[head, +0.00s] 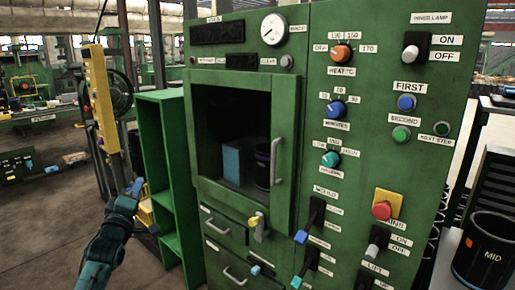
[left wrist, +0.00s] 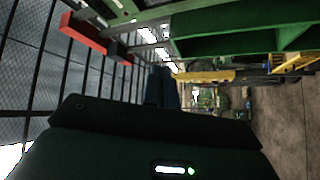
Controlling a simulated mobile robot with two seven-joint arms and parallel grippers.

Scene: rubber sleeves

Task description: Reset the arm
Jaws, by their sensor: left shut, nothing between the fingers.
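My left arm comes in from the bottom left of the head view. Its gripper (head: 136,187) is shut and empty, in the air in front of the green open shelf. In the left wrist view the closed fingers (left wrist: 161,86) point away from the camera with nothing between them. My right arm and gripper do not show in either view.
A green machine cabinet (head: 228,196) with knobs, levers and buttons fills the middle and right. Its window chamber holds a blue block (head: 232,160) and a dark cylinder. A green shelf (head: 168,170) stands left of it. A black MID container (head: 487,250) is at right.

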